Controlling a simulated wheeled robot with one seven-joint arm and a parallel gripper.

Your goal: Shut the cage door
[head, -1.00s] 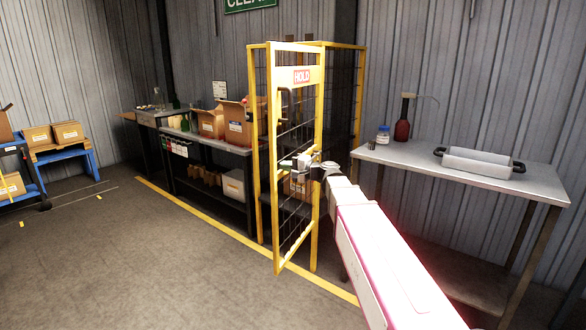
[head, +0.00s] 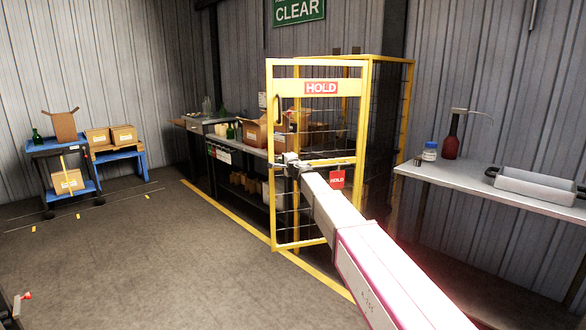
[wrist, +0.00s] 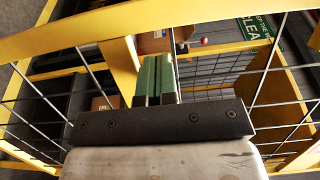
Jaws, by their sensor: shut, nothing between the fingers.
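The cage door (head: 318,155) is a yellow frame with dark wire mesh and a red HOLD sign (head: 320,87) near its top. It faces me broadly in the head view. I cannot tell how wide any gap at its edge is. My gripper (head: 286,161) is at the door's left side, about mid-height, near the middle rail. In the wrist view my gripper (wrist: 155,65) is shut and empty, its green fingers side by side among the yellow bars and mesh. Whether they touch the frame is unclear. My arm hides the door's lower right.
The cage side (head: 390,110) stands behind and right of the door. A red HOLD tag (head: 337,179) hangs beside my arm. A metal table (head: 470,188) with a tray is at the right. A workbench with boxes stands behind left. The floor (head: 130,255) at left is clear.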

